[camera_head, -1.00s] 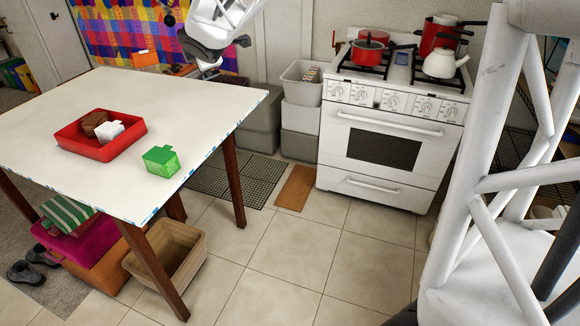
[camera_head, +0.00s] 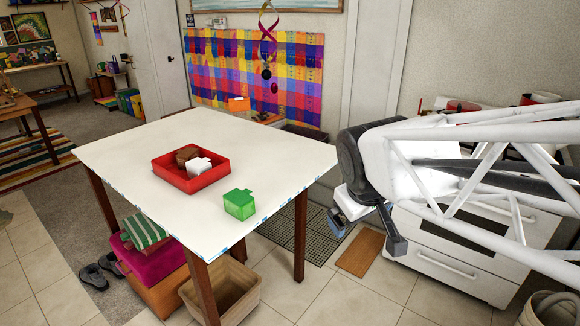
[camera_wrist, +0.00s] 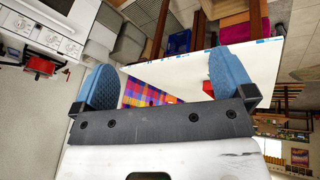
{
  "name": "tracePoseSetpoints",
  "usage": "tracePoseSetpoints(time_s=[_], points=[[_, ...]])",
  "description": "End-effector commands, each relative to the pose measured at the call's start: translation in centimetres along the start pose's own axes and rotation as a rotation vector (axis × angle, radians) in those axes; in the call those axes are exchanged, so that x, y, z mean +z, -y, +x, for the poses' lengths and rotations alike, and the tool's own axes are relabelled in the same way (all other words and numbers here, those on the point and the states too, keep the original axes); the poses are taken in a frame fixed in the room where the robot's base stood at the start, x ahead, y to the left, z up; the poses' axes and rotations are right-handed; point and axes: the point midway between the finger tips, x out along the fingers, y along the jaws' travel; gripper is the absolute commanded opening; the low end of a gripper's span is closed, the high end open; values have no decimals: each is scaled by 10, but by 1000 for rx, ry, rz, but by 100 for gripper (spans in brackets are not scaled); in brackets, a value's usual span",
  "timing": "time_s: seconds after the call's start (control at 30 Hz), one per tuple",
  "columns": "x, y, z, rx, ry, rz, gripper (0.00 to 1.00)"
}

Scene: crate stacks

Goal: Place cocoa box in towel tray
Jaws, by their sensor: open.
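On the white table, a red tray (camera_head: 208,181) holds a brown block (camera_head: 186,155) and a white block (camera_head: 200,167). A green box (camera_head: 240,204) stands on the table to the tray's right, near the front edge. No label is readable, so I cannot tell which one is the cocoa box. Under the table, a green-and-white striped cloth-like item (camera_head: 145,232) lies on a magenta crate (camera_head: 160,264); which thing is the towel tray is unclear. My gripper (camera_head: 368,232) is open and empty, off the table's right side. Its blue-padded fingers spread apart in the wrist view (camera_wrist: 165,80).
The table (camera_head: 150,150) has bare space around the tray. Below it are an orange crate (camera_head: 165,293) and an empty tan bin (camera_head: 236,292). The white stove (camera_head: 440,262) stands behind my arm at the right. Dark shoes (camera_head: 95,276) lie on the floor at the left.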

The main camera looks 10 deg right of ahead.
Motion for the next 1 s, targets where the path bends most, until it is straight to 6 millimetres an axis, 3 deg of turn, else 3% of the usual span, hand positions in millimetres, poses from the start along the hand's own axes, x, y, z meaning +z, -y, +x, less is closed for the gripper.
tracePoseSetpoints(time_s=[0.03,0.2,0.4,1.0], points=[[18,7,-3,-21,22,58,100],[67,30,-7,-88,100,232,100],[97,47,-10,-131,156,344,100],[103,51,-10,-139,167,364,100]])
